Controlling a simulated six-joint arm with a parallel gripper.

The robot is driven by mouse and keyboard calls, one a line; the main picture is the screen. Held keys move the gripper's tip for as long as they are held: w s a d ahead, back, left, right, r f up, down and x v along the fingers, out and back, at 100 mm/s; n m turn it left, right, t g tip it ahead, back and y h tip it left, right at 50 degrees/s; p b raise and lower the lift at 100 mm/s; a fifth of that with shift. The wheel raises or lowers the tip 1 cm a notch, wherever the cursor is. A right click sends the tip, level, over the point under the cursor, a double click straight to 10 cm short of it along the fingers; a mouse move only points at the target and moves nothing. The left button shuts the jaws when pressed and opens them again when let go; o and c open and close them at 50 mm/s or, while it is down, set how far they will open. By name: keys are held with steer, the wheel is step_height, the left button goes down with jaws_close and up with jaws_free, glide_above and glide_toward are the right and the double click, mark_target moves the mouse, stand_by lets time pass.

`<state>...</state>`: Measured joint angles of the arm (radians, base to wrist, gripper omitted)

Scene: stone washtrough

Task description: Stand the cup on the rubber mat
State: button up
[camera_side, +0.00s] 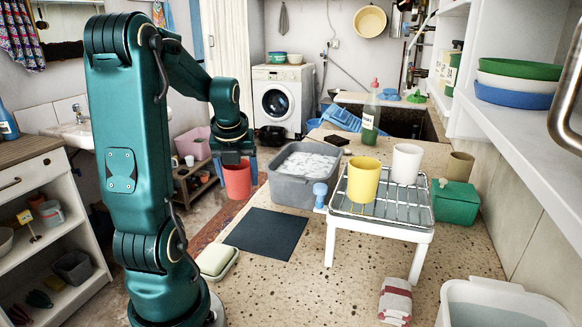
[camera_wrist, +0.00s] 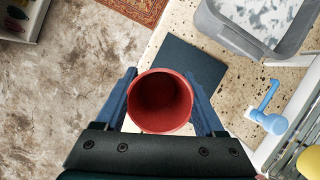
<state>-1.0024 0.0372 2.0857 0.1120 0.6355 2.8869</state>
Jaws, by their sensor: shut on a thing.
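A red cup (camera_side: 237,181) hangs upright in my gripper (camera_side: 237,165), clear of the stone top. The wrist view looks down into the open mouth of the red cup (camera_wrist: 160,103). The blue fingers of my gripper (camera_wrist: 160,92) are shut on it from both sides. The dark rubber mat (camera_side: 266,232) lies flat and bare on the speckled stone. In the side view the cup shows above and left of the mat. In the wrist view the mat (camera_wrist: 195,62) lies beyond the cup, to the upper right, partly hidden by it.
A grey tub of suds (camera_side: 290,188) stands behind the mat. A wire rack (camera_side: 375,215) at right bears a yellow cup (camera_side: 363,180) and a white cup (camera_side: 406,163). A blue-knobbed thing (camera_side: 320,195) stands by the tub, a soap dish (camera_side: 216,261) left of the mat.

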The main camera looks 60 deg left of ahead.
steer(key=w+d+f, duration=0.1)
steer(key=w+f, duration=0.1)
steer(key=w, duration=0.1)
steer(key=w+d+f, duration=0.2)
steer(key=w, duration=0.1)
steer(key=w+d+f, duration=0.1)
steer(key=w+f, duration=0.1)
steer(key=w, duration=0.1)
steer(key=shift+w+d+f, duration=0.2)
steer(key=shift+f, duration=1.9)
steer(key=shift+f, duration=0.1)
steer(key=o, duration=1.1)
